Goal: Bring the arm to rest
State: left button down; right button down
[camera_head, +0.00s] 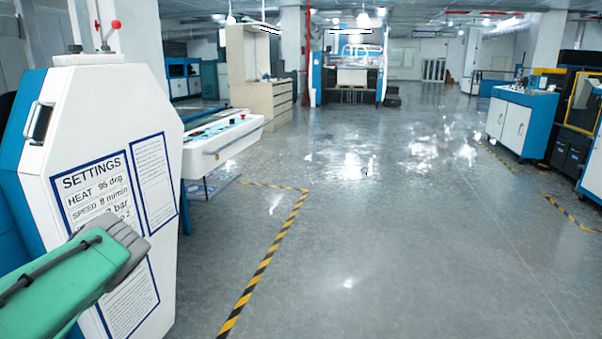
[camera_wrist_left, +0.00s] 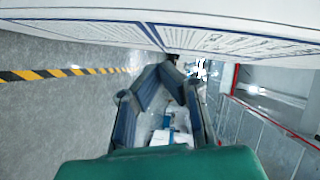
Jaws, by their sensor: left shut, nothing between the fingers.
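My left arm (camera_head: 60,285) comes in from the lower left in the head view, green with a dark cable along it and a grey end part. It is in front of the white machine side panel with the settings sheet (camera_head: 95,185), and covers part of that sheet. Whether it touches the panel I cannot tell. In the left wrist view, the dark blue fingers of my left gripper (camera_wrist_left: 170,66) come together at the tips, close beside the white panel (camera_wrist_left: 240,12), with nothing held. My right gripper is in neither view.
The machine's white control shelf (camera_head: 225,145) juts out to the right of the panel. Yellow-black floor tape (camera_head: 265,265) runs beside it. The grey floor (camera_head: 400,240) in the middle is open. Blue and white cabinets (camera_head: 520,120) stand at right, and another machine (camera_head: 350,75) at the back.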

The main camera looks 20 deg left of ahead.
pick_arm(q)
jog(key=d+f+n+g+h, duration=0.2)
jog(key=d+f, duration=0.2)
jog(key=d, duration=0.6)
jog(key=d+f+n+g+h, duration=0.2)
jog(key=d+f+g, duration=0.15)
jog(key=d, duration=0.65)
jog(key=d+f+n+g+h, duration=0.2)
jog(key=d+f, duration=0.3)
jog(key=d, duration=0.5)
jog(key=s+d+r+g+h, duration=0.2)
jog(key=s+d, duration=0.4)
jog(key=d, duration=0.4)
jog(key=s+d+r+g+h, duration=0.2)
jog(key=s+d, duration=0.4)
jog(key=d, duration=0.5)
jog(key=shift+n, duration=0.3)
jog(key=shift+s+g, duration=0.2)
jog(key=shift+g, duration=0.05)
